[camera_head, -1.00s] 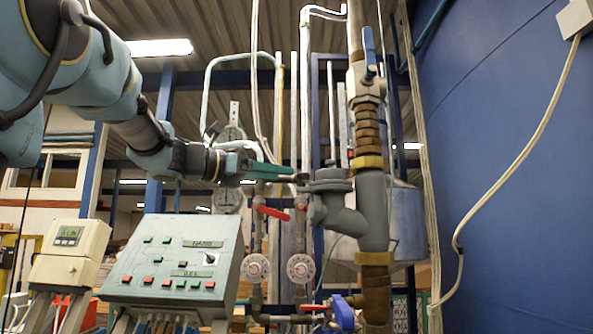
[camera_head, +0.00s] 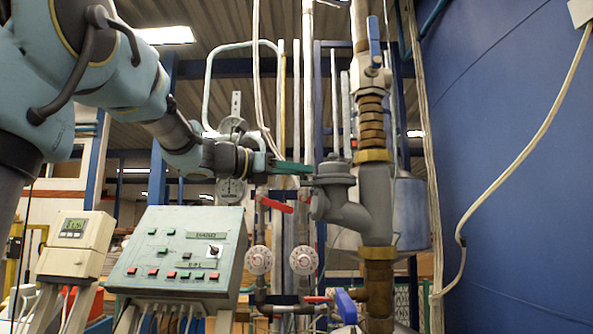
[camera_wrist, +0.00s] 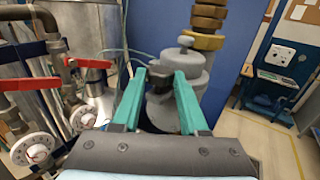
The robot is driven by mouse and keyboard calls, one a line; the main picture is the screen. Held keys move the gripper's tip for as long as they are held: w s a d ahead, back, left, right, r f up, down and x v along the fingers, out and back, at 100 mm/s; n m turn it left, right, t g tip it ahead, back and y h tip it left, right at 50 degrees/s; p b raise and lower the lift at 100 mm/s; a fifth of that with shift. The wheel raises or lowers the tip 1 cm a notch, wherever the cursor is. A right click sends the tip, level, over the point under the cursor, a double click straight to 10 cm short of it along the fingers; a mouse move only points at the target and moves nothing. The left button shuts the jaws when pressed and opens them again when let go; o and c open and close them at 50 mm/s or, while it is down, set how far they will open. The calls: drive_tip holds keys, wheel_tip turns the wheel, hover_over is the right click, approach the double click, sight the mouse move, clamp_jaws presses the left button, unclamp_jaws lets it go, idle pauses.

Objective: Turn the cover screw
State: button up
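The grey meter body (camera_head: 352,205) with a round cover on top (camera_head: 334,172) sits on the vertical pipe in the head view. A small knob-like cover screw (camera_head: 333,157) tops the cover; it also shows in the wrist view (camera_wrist: 186,42). My gripper (camera_head: 312,169) has green fingers and reaches in from the left, its tips at the cover's left side. In the wrist view the two fingers of my gripper (camera_wrist: 158,75) are spread apart, with the grey meter (camera_wrist: 182,65) beyond and between them. The fingers hold nothing that I can see.
A control panel (camera_head: 180,257) and a small display unit (camera_head: 76,245) stand at the lower left. Red-handled valves (camera_head: 276,205) and round white dials (camera_head: 259,260) are below the gripper. A blue valve lever (camera_head: 374,40) is above the meter. A blue wall (camera_head: 510,160) fills the right.

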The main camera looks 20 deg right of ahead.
clamp_jaws()
drive_tip(key=m+g, duration=0.1)
drive_tip(key=m+g+p, duration=0.1)
drive_tip(key=g, duration=0.1)
drive_tip(key=m+g+p, duration=0.1)
drive_tip(key=g, duration=0.1)
drive_tip(key=shift+w, duration=0.35)
drive_tip(key=o, duration=0.5)
unclamp_jaws()
